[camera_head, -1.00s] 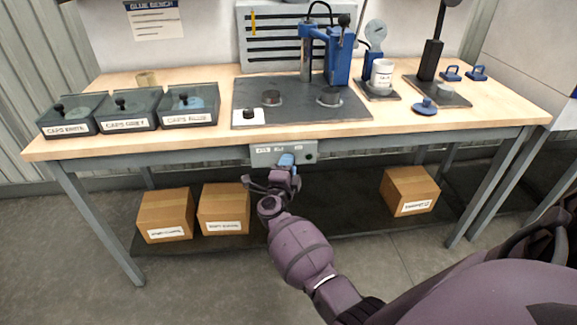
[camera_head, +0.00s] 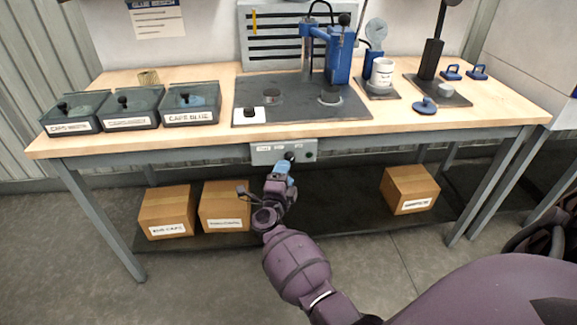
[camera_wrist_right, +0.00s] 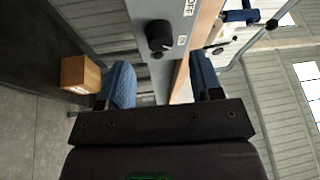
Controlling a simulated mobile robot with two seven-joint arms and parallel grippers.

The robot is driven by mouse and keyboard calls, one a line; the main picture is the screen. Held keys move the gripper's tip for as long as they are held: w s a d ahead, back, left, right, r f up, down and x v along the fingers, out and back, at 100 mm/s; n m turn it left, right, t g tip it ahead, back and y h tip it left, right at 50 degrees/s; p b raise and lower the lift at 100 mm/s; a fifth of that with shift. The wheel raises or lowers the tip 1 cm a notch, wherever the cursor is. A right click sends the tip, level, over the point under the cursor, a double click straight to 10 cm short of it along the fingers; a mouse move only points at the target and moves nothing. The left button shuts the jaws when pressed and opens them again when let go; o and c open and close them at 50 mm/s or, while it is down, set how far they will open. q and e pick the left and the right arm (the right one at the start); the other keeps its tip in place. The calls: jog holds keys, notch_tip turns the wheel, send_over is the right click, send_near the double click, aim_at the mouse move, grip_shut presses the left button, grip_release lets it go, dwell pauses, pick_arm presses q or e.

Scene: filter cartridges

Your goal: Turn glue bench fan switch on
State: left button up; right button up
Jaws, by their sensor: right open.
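The fan switch is a black rotary knob (camera_wrist_right: 160,38) on a grey control panel (camera_head: 265,154) under the bench's front edge. In the right wrist view, an "OFF" label is at the panel's top, and a second small label is beside the knob. The knob also shows in the head view (camera_head: 290,156), just above my right gripper (camera_head: 283,170). In the right wrist view, my right gripper (camera_wrist_right: 163,80) is open, with blue pads apart and nothing between them. The knob lies ahead of the gap, apart from both pads. My left gripper is not in view.
The wooden bench top (camera_head: 190,140) overhangs the panel. A lower shelf (camera_head: 330,205) holds cardboard boxes, with one (camera_head: 224,203) left of my right gripper. Lidded cap bins (camera_head: 190,105) and a blue press (camera_head: 338,55) stand on the bench.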

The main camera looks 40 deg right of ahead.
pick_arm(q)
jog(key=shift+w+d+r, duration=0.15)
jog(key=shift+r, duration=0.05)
pick_arm(e)
jog(key=v, duration=0.6)
jog(key=shift+a, duration=0.2)
jog(key=shift+s+f, duration=0.1)
